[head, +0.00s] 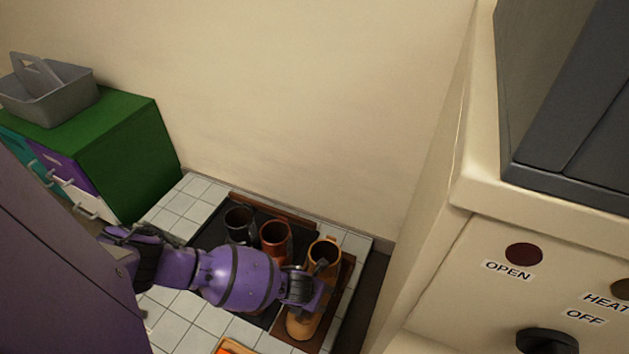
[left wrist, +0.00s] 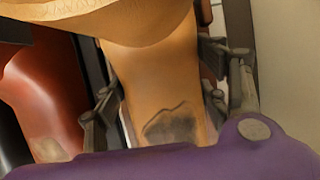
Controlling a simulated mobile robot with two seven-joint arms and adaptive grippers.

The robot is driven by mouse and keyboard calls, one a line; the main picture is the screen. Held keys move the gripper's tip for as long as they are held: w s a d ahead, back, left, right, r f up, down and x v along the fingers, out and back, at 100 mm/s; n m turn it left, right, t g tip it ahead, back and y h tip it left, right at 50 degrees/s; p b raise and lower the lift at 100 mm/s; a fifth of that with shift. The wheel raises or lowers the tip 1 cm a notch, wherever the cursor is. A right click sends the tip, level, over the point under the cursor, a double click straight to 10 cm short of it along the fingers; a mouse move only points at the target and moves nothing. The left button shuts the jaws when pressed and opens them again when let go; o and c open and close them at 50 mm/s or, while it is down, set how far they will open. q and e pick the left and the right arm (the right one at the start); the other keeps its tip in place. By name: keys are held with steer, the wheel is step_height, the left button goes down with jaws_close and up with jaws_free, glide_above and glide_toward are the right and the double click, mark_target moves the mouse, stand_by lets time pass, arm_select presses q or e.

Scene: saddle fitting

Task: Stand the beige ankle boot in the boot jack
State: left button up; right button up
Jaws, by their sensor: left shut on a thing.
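The beige ankle boot (head: 303,326) is at the right end of the row of boots in the head view, toe toward the bottom of the picture. My left gripper (head: 318,270) is shut on its shaft, and the arm hides part of it. In the left wrist view the boot (left wrist: 150,65) lies between the two fingers, with a dark scuffed patch on it. A brown wooden board (head: 343,292) shows around the boot; I cannot tell if it is the boot jack, or if the boot touches it. My right gripper is not in view.
A red-brown boot (head: 275,236) and a dark boot (head: 239,224) stand left of it on a black mat (head: 205,228); the red-brown one is close by. An orange-edged thing (head: 230,346) is at the bottom. A cream cabinet (head: 455,245) rises on the right, a green chest (head: 125,150) at left.

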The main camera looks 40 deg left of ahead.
arm_select(q)
steer(key=shift+w+r, duration=0.1)
steer(key=shift+w, duration=0.05)
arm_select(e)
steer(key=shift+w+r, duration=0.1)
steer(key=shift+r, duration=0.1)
arm_select(q)
steer(key=o, duration=1.6)
steer(key=shift+c, duration=0.2)
steer(key=shift+o, duration=0.6)
steer(key=p+v, duration=0.6)
steer(key=v, duration=0.5)
steer(key=shift+s+d+r, duration=0.1)
steer(key=shift+s+r, duration=0.3)
steer(key=shift+r, duration=0.05)
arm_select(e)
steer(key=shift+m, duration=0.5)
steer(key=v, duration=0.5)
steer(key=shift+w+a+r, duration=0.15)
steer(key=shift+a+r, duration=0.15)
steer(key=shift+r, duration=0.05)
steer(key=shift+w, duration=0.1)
